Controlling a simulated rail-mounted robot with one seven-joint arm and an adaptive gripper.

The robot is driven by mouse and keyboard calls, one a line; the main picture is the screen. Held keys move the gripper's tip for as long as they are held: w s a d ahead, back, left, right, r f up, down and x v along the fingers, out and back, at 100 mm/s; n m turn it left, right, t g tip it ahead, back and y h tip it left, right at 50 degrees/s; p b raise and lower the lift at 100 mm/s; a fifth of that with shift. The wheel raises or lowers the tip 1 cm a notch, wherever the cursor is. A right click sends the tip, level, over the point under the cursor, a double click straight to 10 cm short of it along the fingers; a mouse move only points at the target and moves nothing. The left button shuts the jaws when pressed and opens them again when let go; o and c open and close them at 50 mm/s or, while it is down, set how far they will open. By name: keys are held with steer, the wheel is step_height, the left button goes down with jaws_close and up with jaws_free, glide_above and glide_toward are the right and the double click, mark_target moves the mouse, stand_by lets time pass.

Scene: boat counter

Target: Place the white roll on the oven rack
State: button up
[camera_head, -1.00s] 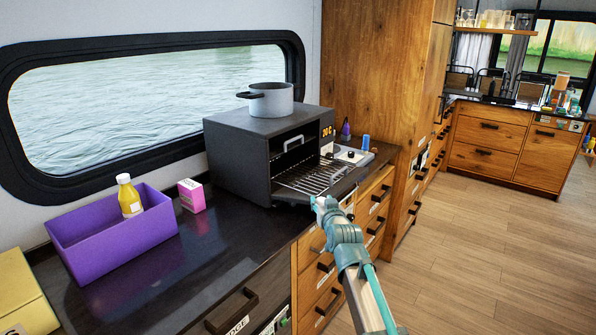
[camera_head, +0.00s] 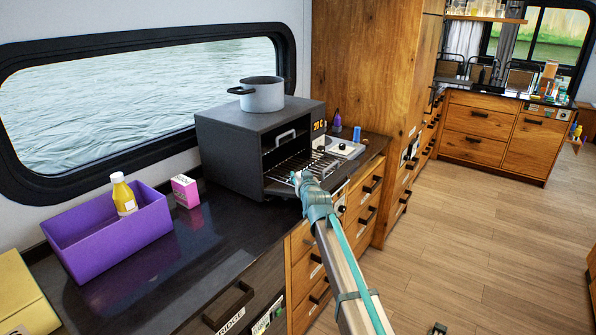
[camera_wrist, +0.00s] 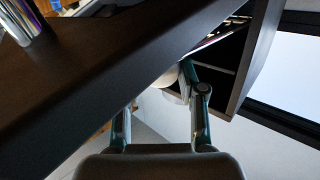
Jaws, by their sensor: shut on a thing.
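The dark grey oven (camera_head: 228,152) stands on the counter with its front open, and its wire rack (camera_head: 287,168) shows inside. My gripper (camera_head: 297,180) is at the front of the opening, by the rack's near edge. In the wrist view, my gripper (camera_wrist: 160,95) has a pale, rounded thing between its fingers, which looks like the white roll (camera_wrist: 166,79). Only part of it shows there, and in the head view it cannot be made out. I cannot tell whether it touches the rack.
A grey pot (camera_head: 262,95) sits on the oven. A purple bin (camera_head: 110,240) with a yellow bottle (camera_head: 123,195) and a pink box (camera_head: 185,191) stand to the left. A small white appliance (camera_head: 342,149) is right of the oven. The dark counter (camera_head: 190,260) is clear in front.

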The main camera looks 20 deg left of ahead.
mark_target(298, 173)
steer(key=x, duration=0.1)
steer(key=p+x, duration=0.1)
steer(key=x, duration=0.3)
steer(key=shift+r, duration=0.4)
steer(key=shift+s+d+f+p, duration=0.15)
steer(key=shift+s+p, duration=0.05)
steer(key=shift+p, duration=0.4)
steer(key=shift+f, duration=0.2)
steer(key=shift+f+b, duration=0.2)
steer(key=shift+b, duration=0.1)
steer(key=o, duration=1)
steer(key=shift+r, duration=0.1)
